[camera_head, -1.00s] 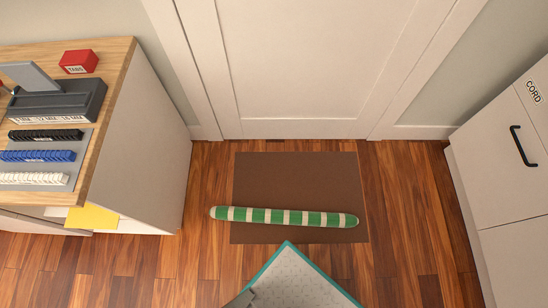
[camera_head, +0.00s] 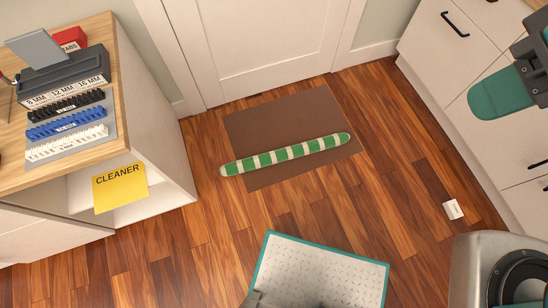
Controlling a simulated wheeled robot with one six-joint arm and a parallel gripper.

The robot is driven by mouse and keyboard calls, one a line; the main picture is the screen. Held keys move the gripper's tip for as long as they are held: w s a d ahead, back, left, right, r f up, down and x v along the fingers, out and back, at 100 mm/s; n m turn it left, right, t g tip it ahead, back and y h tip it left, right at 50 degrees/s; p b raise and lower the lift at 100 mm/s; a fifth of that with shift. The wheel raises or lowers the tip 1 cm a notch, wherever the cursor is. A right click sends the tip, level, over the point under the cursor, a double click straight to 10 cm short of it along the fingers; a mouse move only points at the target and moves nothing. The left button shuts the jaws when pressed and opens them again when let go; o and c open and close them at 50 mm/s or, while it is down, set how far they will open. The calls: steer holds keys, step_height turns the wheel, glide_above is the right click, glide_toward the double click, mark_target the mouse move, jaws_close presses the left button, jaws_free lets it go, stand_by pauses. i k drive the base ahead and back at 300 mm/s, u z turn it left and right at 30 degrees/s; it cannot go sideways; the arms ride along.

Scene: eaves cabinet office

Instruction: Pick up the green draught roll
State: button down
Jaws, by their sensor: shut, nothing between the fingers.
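The green draught roll (camera_head: 286,154) is a long tube with green and cream bands. It lies slantwise across the brown doormat (camera_head: 262,119) in front of the door, its left end past the mat's edge. My gripper (camera_head: 482,104) shows partly at the upper right edge, with teal fingers on a dark grey body. It is shut and empty, well to the right of the roll in the picture, in front of the drawers.
A wooden-topped cabinet (camera_head: 111,42) stands left, with a yellow CLEANER sign (camera_head: 119,188). White drawers (camera_head: 452,50) stand right. A small white object (camera_head: 453,209) lies on the floor at right. The wooden floor (camera_head: 205,215) around the mat is mostly clear.

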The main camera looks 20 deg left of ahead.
mark_target(272, 158)
steer(key=u, duration=0.75)
steer(key=k, duration=1.3)
steer(key=u, duration=0.55)
steer(key=i, duration=0.65)
steer(key=u, duration=0.5)
steer(key=i, duration=0.75)
steer(key=z, duration=0.5)
steer(key=i, duration=0.65)
steer(key=z, duration=1.1)
steer(key=i, duration=0.3)
steer(key=z, duration=0.15)
